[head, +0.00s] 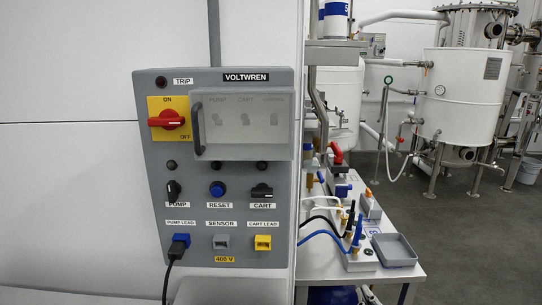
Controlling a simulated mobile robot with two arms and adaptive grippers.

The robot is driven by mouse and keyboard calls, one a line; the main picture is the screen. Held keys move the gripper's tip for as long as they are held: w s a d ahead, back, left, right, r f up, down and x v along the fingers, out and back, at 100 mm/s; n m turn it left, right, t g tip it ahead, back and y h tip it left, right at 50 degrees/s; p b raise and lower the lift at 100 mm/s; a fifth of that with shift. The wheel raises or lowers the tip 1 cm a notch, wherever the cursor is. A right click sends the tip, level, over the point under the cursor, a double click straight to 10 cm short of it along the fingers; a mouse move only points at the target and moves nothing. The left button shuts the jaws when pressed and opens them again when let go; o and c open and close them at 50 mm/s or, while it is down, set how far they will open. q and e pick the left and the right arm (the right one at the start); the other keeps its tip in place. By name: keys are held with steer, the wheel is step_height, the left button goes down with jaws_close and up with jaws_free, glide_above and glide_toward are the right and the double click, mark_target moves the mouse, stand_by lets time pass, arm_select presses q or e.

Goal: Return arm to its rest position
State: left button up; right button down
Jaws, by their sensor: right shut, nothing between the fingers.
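Neither of my grippers can be made out in the head view, and no arm of mine is clearly visible. A grey control panel (154,215) marked VOLTWREN hangs on the white wall at the centre left. Its red rotary switch (169,120) sits on a yellow ON/OFF plate with its handle about level. Below are a black pump knob (173,190), a blue reset button (217,189) and a black cart knob (262,191).
A black-cabled plug (179,246) sits at the blue pump lead socket. A bench (400,273) right of the panel carries a grey tray (394,250), cables and fittings. A white tank (461,100) stands behind. Grey floor (480,240) is open at the right.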

steer(key=s+f+m+g+y, duration=0.1)
steer(key=s+f+m+g, duration=0.1)
steer(key=s+f+g, duration=0.7)
steer(key=s+f+m+g, duration=0.2)
steer(key=s+f+g, duration=0.1)
steer(key=s+f, duration=1.15)
steer(key=s+f+g, duration=0.1)
steer(key=s+f, duration=0.1)
steer(key=f, duration=0.9)
steer(key=s+f, duration=0.2)
steer(key=f, duration=0.9)
steer(key=s+d+f+g, duration=0.1)
steer(key=s+d+f, duration=0.2)
steer(key=s+f, duration=1.3)
steer(key=shift+s+f+g, duration=0.3)
steer(key=shift+s, duration=0.15)
arm_select(q)
steer(key=shift+c, duration=0.2)
